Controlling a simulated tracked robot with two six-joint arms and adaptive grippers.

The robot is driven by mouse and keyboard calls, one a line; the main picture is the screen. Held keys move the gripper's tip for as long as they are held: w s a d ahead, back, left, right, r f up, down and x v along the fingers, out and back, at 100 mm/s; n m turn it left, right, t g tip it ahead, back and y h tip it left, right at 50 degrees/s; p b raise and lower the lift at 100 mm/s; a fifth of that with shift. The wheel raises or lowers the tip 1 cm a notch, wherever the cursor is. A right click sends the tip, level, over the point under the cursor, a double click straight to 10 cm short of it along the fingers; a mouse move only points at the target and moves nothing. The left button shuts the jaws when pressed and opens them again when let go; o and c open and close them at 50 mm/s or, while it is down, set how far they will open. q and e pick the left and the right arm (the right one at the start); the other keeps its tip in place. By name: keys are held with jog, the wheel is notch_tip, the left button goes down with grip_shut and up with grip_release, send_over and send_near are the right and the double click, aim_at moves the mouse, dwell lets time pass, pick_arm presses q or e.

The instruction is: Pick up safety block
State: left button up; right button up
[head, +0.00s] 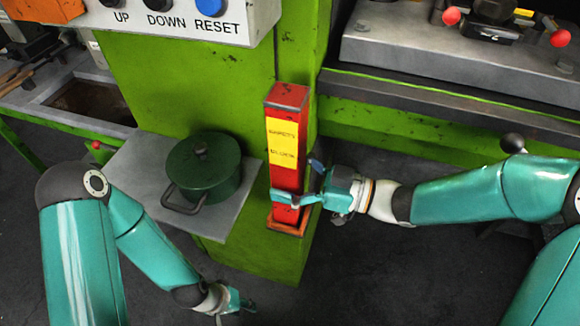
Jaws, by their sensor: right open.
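The safety block (286,113) is a tall red post with a yellow label. It stands upright against the green press column, its foot on a small orange ledge (289,229). My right gripper (299,184) is open at the lower half of the block. One finger crosses the block's front face and the other is at its right side, partly hidden. I cannot tell whether they touch it. My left gripper (243,304) hangs low near the bottom edge, away from the block. It is too small and dark to tell whether it is open.
A dark green lidded pot (204,166) stands on a grey shelf (137,160) left of the block. A control panel (180,22) with UP, DOWN and RESET buttons is above. The press bed (440,62) is at the upper right. Dark floor lies below.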

grip_shut()
jog(key=shift+r, duration=0.15)
jog(key=shift+r, duration=0.1)
dwell(0.3)
